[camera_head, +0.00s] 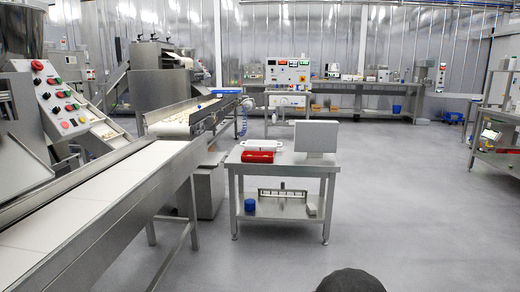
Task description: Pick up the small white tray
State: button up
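A small white tray (262,146) lies on the top of a steel table (290,165) in the middle of the head view. It sits near the table's back left, just behind a red object (257,157). The tray looks low and light, and its inside is too small to make out clearly. My gripper is not in view, so its state and its distance from the tray do not show.
A grey upright panel (317,136) stands at the table's right. A blue container (250,205) and a rack are on its lower shelf. A long conveyor (75,205) runs along the left. Grey floor (420,215) is open to the right and in front.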

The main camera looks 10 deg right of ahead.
aim_at(258, 145)
jog(key=z, duration=1.2)
jog(key=i, duration=7.05)
jog(key=u, duration=2.15)
jog(key=i, duration=0.45)
jog(key=u, duration=0.05)
